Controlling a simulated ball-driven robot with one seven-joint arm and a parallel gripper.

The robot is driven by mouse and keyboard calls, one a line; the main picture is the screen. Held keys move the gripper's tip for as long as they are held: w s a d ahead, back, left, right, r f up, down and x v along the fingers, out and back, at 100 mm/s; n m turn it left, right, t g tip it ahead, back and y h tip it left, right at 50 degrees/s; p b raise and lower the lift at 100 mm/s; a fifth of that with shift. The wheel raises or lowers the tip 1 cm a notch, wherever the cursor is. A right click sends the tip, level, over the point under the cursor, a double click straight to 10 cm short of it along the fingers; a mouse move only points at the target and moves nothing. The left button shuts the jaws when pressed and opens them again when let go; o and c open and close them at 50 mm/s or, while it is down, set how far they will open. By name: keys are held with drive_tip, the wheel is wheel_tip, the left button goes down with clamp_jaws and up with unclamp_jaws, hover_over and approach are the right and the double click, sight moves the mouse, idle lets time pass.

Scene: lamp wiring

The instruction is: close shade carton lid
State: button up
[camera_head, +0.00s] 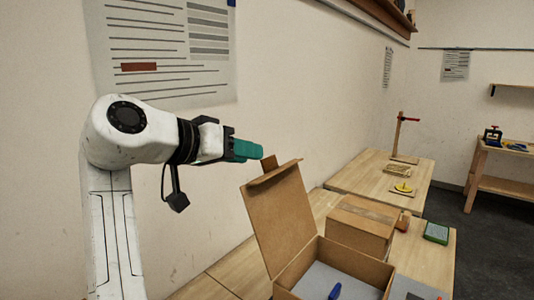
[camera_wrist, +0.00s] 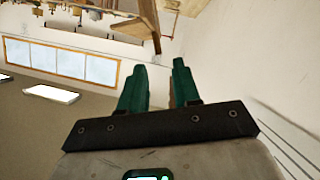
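The open shade carton (camera_head: 357,262) stands on the wooden table in the head view. Its brown lid (camera_head: 277,215) is raised steeply at the left side of the box, with a small tab (camera_head: 269,164) at its top edge. My gripper (camera_head: 258,150) has teal fingers and hangs just above and left of that tab. I cannot tell whether it touches the tab. In the wrist view my gripper (camera_wrist: 160,66) has its two fingers apart with a gap between them. A sliver of brown shows beside the right finger, too small to identify.
A blue object (camera_head: 335,291) lies inside the carton on its grey floor. A closed cardboard box (camera_head: 362,226) stands behind the carton, with a green device (camera_head: 436,232) to its right. A second table (camera_head: 370,174) lies beyond. The wall is close behind my arm.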

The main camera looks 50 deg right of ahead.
sight(269, 158)
drive_tip(key=p+x, duration=0.1)
drive_tip(key=x, duration=0.6)
clamp_jaws()
idle(1.4)
